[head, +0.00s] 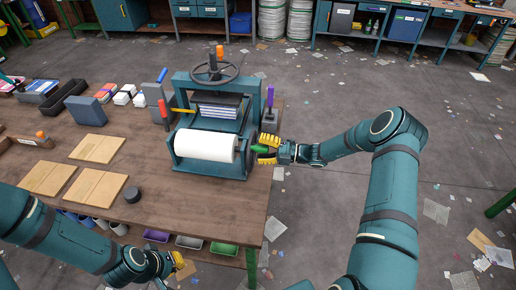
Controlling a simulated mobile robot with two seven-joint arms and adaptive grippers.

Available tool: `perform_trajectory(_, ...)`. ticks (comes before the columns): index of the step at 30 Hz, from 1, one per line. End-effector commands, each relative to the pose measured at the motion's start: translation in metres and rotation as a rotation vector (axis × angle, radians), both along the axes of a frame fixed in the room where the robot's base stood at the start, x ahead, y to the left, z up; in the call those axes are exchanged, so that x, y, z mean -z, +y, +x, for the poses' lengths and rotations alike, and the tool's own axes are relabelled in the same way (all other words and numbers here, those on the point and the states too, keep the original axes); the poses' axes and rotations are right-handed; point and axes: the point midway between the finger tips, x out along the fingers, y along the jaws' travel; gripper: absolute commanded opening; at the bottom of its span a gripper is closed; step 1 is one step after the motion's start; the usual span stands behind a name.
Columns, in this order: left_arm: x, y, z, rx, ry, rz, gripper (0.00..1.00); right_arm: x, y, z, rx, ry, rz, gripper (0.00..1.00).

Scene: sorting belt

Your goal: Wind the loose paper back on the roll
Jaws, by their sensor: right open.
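The white paper roll (205,145) lies sideways in a teal stand at the front of a teal press (187,85) on the wooden table. I cannot make out a loose end of paper. A green handle-like part (259,149) sticks out at the right end of the roll. My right gripper (266,148), with yellow fingers, is open around or right beside this green part; I cannot tell whether it touches. My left gripper (178,265) is low at the table's front edge, away from the roll. Its fingers are too small to read.
Wooden boards (97,148) and a dark round puck (132,194) lie left of the roll. A grey block (86,110) and a black tray (62,96) are farther back. Small coloured bins (189,242) hang under the front edge. Paper scraps litter the floor at right.

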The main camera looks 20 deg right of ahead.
Motion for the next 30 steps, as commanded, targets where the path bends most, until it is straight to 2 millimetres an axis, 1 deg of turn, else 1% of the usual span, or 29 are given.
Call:
perform_trajectory(9, 0.000, 0.000, 0.000, 0.000, 0.000, 0.000, 0.00, 0.000, -0.055, -0.033, 0.004, 0.000, -0.001, 0.59)
perform_trajectory(15, 0.000, 0.000, 0.000, 0.000, 0.000, 0.000, 0.00, 0.001, -0.081, -0.049, 0.004, 0.000, -0.001, 0.59)
perform_trajectory(21, 0.000, 0.000, 0.000, 0.000, 0.000, 0.000, 0.00, 0.001, -0.092, -0.056, 0.002, 0.000, 0.000, 0.59)
perform_trajectory(30, 0.000, 0.000, 0.000, 0.000, 0.000, 0.000, 0.00, 0.001, -0.093, -0.057, 0.001, 0.000, 0.000, 0.59)
